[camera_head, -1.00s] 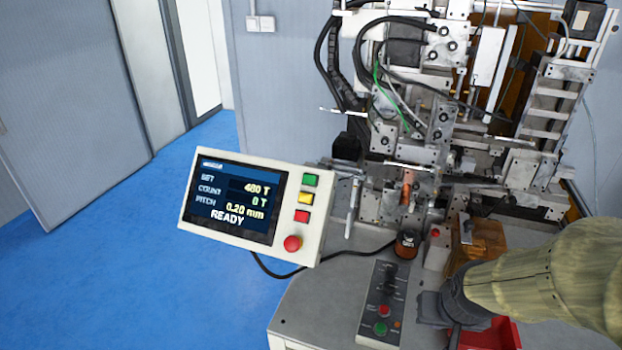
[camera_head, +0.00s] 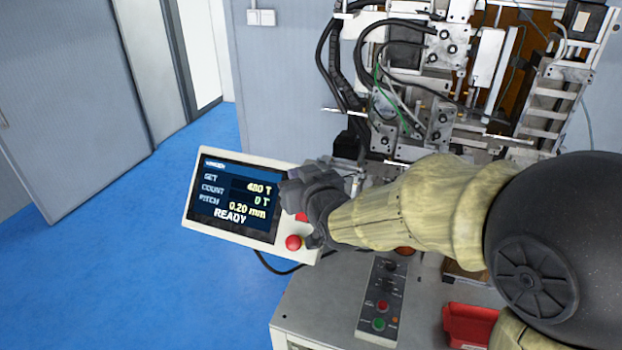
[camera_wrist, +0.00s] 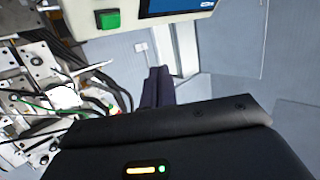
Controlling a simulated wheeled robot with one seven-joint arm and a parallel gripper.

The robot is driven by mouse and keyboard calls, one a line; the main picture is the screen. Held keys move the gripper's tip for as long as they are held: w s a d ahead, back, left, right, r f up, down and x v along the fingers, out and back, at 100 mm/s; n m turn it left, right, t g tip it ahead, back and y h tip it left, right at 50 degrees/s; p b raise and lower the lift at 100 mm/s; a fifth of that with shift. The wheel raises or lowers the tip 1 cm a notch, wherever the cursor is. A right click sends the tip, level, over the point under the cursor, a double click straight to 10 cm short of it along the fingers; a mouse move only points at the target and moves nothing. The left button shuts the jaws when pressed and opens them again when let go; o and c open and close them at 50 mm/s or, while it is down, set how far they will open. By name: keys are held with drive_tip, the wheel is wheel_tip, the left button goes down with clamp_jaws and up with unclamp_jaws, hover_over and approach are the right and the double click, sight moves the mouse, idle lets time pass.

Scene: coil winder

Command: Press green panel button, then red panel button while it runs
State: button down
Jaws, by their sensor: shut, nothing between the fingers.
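The control panel (camera_head: 205,222) has a screen (camera_head: 236,196) reading READY, count 0 T. My gripper (camera_head: 290,186) is shut and empty in front of the panel's button column, and hides the green and yellow buttons in the head view. Part of the square red button (camera_head: 301,217) shows below my gripper. A round red knob (camera_head: 293,242) sits lower on the panel. In the wrist view the green button (camera_wrist: 108,19) shows on the panel at the top; my gripper's fingertips (camera_wrist: 157,73) appear beside and below it, apart from it in the picture. Whether they touch the panel cannot be told.
The winding machine (camera_head: 440,120) stands behind my arm. A small console (camera_head: 374,290) on the bench has its own red (camera_head: 383,306) and green (camera_head: 379,324) buttons. A red bin (camera_head: 468,325) is at lower right. Blue floor is open at left.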

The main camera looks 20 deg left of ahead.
drive_tip(key=shift+w+f, duration=0.1)
drive_tip(key=w+f, duration=0.1)
drive_tip(key=w, duration=0.1)
drive_tip(key=w+f+b, duration=0.1)
drive_tip(key=w+f, duration=0.2)
drive_tip(key=f, duration=0.1)
drive_tip(key=shift+w+d+f+b, duration=0.15)
drive_tip(key=shift+w+d+b, duration=0.15)
drive_tip(key=shift+w, duration=0.1)
drive_tip(key=shift+w+f, duration=0.2)
drive_tip(key=shift+w, duration=0.15)
idle(1.7)
drive_tip(key=shift+w+f+b, duration=0.25)
drive_tip(key=shift+w+b, duration=0.05)
drive_tip(key=shift+b, duration=0.25)
